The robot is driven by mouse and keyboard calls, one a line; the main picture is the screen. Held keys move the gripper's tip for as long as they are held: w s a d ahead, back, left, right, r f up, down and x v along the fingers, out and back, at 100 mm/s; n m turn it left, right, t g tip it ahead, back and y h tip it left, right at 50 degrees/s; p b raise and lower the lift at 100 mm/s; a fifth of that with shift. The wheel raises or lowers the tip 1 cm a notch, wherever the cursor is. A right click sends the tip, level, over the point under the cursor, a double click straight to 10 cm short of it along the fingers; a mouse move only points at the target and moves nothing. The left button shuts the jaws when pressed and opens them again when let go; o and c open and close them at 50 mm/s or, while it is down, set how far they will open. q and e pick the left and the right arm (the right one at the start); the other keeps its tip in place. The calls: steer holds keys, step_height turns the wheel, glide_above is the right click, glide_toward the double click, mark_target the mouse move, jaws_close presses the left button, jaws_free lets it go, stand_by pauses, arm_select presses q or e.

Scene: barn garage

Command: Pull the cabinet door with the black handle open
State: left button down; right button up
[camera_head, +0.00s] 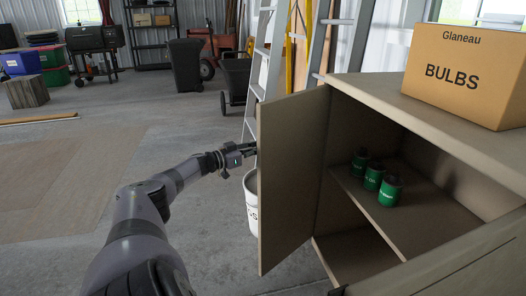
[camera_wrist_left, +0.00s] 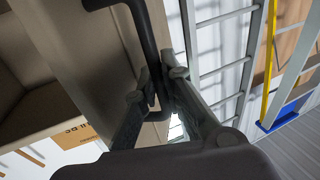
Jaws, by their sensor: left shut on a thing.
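The cabinet (camera_head: 372,90) stands at the right in the head view, and its brown door (camera_head: 292,175) is swung wide open toward the left. The black handle (camera_wrist_left: 148,40) shows in the wrist view as a bent bar on the door's outer face. My left gripper (camera_head: 250,150) reaches the outer side of the door, and its tips are partly hidden there. In the wrist view my left gripper (camera_wrist_left: 161,82) has its fingers closed around the lower part of the handle. My right gripper is not in view.
Green cans (camera_head: 373,177) stand on the cabinet's inner shelf. A cardboard BULBS box (camera_head: 465,75) sits on top. A white bucket (camera_head: 251,205) and a ladder (camera_head: 270,60) are behind the door. A dark bin (camera_head: 190,65) stands farther back. The floor at left is mostly clear.

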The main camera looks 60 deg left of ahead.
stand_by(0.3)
arm_select(q)
steer(key=c, duration=2)
jaws_free()
steer(key=shift+o, duration=0.2)
steer(key=shift+s, duration=0.1)
steer(key=s, duration=1.1)
steer(key=shift+s+a, duration=0.15)
steer(key=shift+s, duration=0.25)
steer(key=shift+c, duration=0.4)
